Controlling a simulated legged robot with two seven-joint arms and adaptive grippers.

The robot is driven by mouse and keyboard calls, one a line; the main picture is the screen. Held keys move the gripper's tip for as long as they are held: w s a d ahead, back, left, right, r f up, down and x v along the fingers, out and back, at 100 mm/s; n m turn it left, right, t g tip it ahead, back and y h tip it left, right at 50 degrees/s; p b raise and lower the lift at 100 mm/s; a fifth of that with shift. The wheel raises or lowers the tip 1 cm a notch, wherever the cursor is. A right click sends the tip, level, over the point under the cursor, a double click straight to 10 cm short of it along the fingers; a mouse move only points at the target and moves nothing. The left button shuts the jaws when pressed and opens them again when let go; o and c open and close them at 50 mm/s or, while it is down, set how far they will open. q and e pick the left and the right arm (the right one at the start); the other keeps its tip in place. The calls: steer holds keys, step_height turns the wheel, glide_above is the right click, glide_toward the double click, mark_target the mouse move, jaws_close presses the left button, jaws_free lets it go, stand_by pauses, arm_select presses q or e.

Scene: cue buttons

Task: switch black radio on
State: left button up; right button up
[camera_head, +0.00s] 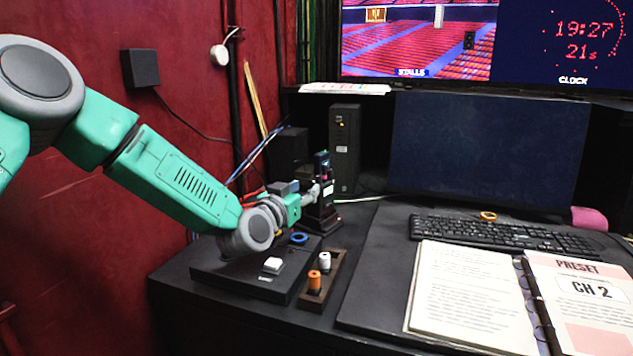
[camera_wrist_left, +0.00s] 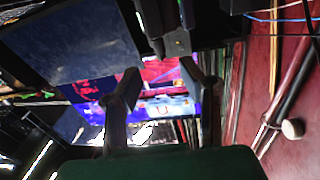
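The black radio (camera_head: 322,168) stands upright in a dark base on the desk, left of the computer monitor, with a small lit patch near its top. My left gripper (camera_head: 314,191) is level with the radio's body, close against its left side; whether they touch I cannot tell. In the left wrist view the two fingers of my left gripper (camera_wrist_left: 163,84) are spread apart. Dark shapes show beyond and between them at the top, and I cannot tell for sure which is the radio. My right gripper is not in view.
Under my left arm lies a black button box (camera_head: 240,268) with a white button (camera_head: 273,265) and a blue ring (camera_head: 299,238). A rack (camera_head: 328,288) beside it holds an orange and a white spool. A black speaker (camera_head: 345,150), keyboard (camera_head: 505,232) and open binder (camera_head: 465,295) are to the right.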

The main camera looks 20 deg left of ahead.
mark_target(318, 179)
arm_select(q)
steer(key=w, duration=0.4)
steer(key=w+d, duration=0.1)
steer(key=w, duration=0.1)
steer(key=shift+w, duration=0.35)
jaws_close()
